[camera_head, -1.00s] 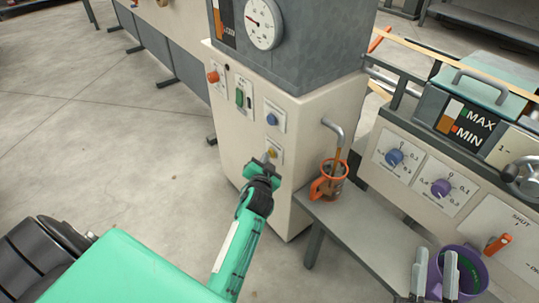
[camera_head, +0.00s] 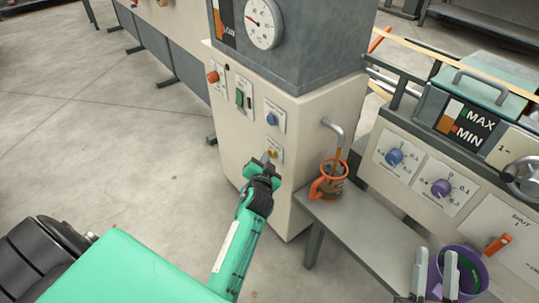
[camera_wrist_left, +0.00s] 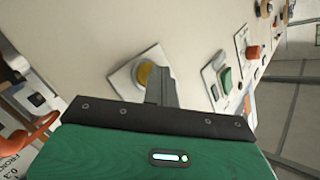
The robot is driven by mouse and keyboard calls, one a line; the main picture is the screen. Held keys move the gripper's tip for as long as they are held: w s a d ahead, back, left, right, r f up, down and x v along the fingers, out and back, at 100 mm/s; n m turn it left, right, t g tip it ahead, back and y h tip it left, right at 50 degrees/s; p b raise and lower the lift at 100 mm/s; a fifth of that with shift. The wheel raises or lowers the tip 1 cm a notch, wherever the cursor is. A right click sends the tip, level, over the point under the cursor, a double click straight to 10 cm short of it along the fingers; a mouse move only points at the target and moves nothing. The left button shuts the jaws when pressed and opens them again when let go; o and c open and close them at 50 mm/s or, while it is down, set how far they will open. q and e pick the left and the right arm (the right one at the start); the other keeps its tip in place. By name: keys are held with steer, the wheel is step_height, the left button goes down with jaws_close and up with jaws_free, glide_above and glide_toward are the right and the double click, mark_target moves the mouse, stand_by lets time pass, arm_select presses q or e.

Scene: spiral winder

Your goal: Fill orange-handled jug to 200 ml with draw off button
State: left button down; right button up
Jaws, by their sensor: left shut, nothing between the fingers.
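The orange-handled jug (camera_head: 330,187) stands upright on the grey bench under the bent spout (camera_head: 334,128). A brown stream runs from the spout into it, and brown liquid shows inside; the scale is too small to read. The yellow button (camera_head: 273,153) is on the cream cabinet and also shows in the left wrist view (camera_wrist_left: 144,74). My left gripper (camera_head: 267,157) is shut and empty, its tips at the button; I cannot tell whether they touch it. The fingers also show in the wrist view (camera_wrist_left: 161,86). My right gripper (camera_head: 435,272) is open at the bottom right.
A blue button (camera_head: 271,119), green switch (camera_head: 239,98) and orange knob (camera_head: 213,77) sit above on the cabinet. A purple bucket (camera_head: 479,260) is beside my right gripper. The bench (camera_head: 350,237) has bare room in front of the jug.

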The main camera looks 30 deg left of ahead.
arm_select(q)
steer(key=shift+s+a+p, duration=0.3)
steer(key=shift+s+p, duration=0.1)
steer(key=shift+s, duration=0.35)
steer(key=s, duration=0.1)
steer(key=s+a+p, duration=0.1)
steer(key=s, duration=0.1)
steer(key=s+a+p, duration=0.1)
steer(key=shift+s, duration=0.3)
stand_by(1.0)
